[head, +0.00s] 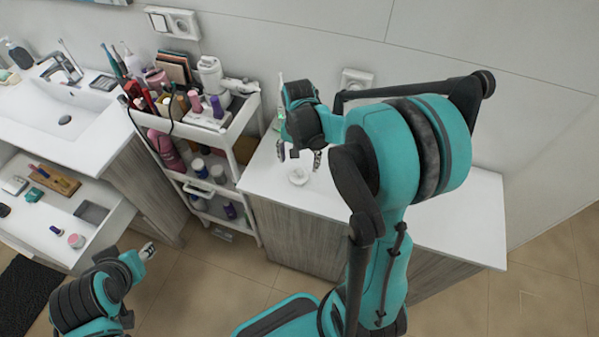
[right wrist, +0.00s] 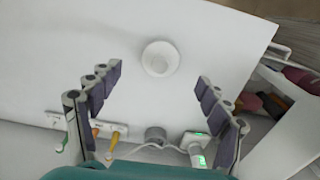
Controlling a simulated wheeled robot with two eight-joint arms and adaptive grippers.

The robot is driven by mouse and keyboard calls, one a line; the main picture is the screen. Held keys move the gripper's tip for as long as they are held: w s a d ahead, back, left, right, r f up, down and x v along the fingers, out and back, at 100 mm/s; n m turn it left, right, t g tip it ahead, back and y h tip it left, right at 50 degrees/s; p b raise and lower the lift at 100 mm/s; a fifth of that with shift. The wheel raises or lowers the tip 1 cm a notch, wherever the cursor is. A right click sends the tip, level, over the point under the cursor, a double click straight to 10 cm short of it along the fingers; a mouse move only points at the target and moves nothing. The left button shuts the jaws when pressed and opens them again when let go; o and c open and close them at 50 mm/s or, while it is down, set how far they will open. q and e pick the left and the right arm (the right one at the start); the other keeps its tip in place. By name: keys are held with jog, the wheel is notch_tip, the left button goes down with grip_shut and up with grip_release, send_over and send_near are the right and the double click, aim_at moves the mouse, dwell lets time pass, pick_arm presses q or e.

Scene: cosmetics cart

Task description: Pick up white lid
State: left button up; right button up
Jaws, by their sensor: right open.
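The white lid (head: 298,177) is a small round white piece lying on the white countertop (head: 450,215). In the right wrist view the lid (right wrist: 160,58) shows whole, with a round raised middle. My right gripper (head: 300,157) points down over the counter near the lid. In the right wrist view its fingers (right wrist: 159,78) are spread wide with nothing between them, and the lid lies just beyond the gap between the tips. My left gripper (head: 147,250) is low at the left, over the floor, away from the lid; its finger opening is too small to judge.
A white cart (head: 247,110) crowded with cosmetics stands left of the counter. The sink (head: 65,115) and an open drawer (head: 95,235) are farther left. A grey cylinder (right wrist: 155,134) and a white device (right wrist: 195,143) with green lights show near the wall. Counter around the lid is clear.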

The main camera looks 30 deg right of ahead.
aim_at(299, 171)
jog(key=f, duration=0.2)
jog(key=f+b, duration=0.1)
jog(key=f, duration=0.1)
jog(key=f+b, duration=0.1)
jog(key=f, duration=0.1)
jog(key=shift+w+d+f, duration=0.15)
jog(key=shift+w+f, duration=0.1)
jog(key=shift+f, duration=0.05)
jog(key=c, duration=0.8)
